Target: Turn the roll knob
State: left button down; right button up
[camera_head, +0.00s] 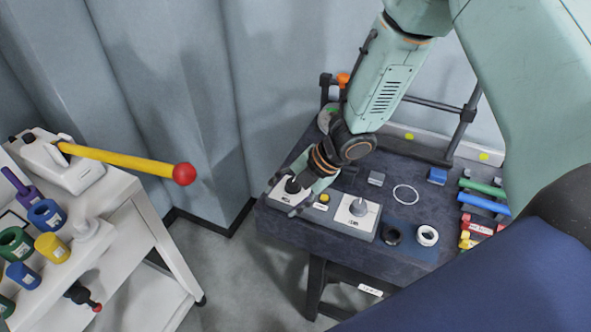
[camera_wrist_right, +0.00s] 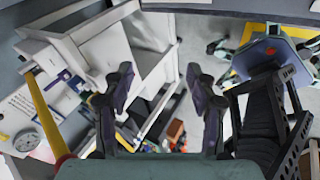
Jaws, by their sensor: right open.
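A light grey control box with a pale knob (camera_head: 358,207) on a white plate sits near the front edge of the dark work table (camera_head: 330,180). A dark knob (camera_head: 293,186) is on a pale box to its left, partly covered by my right gripper (camera_head: 291,198). The labels are too small to read, so I cannot tell which is the roll knob. My right gripper points down over the left box; contact is unclear. In the right wrist view my right gripper (camera_wrist_right: 160,78) is open, with nothing visible between its fingers. My left gripper is not in view.
A yellow button (camera_head: 324,198) lies between the knobs. A yellow lever with a red ball (camera_head: 184,174) juts from the white cart (camera_head: 130,215) at left. Floor separates cart and table.

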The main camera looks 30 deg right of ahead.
jog(key=w+d+r+n+h, duration=0.1)
jog(key=w+d+r+n, duration=0.15)
jog(key=n, duration=0.35)
jog(key=n+h, duration=0.2)
jog(key=n, duration=0.9)
send_near(294, 182)
jog(key=f, duration=0.1)
jog(key=b+x, duration=0.2)
jog(key=x, duration=0.4)
jog(key=shift+w+a+f, duration=0.2)
jog(key=shift+a, duration=0.05)
jog(key=shift+w+a+f+b, duration=0.15)
jog(key=shift+w+f+b, duration=0.1)
jog(key=shift+f+b, duration=0.2)
jog(key=shift+s, duration=0.1)
jog(key=shift+c, duration=0.2)
jog(key=c, duration=1.1)
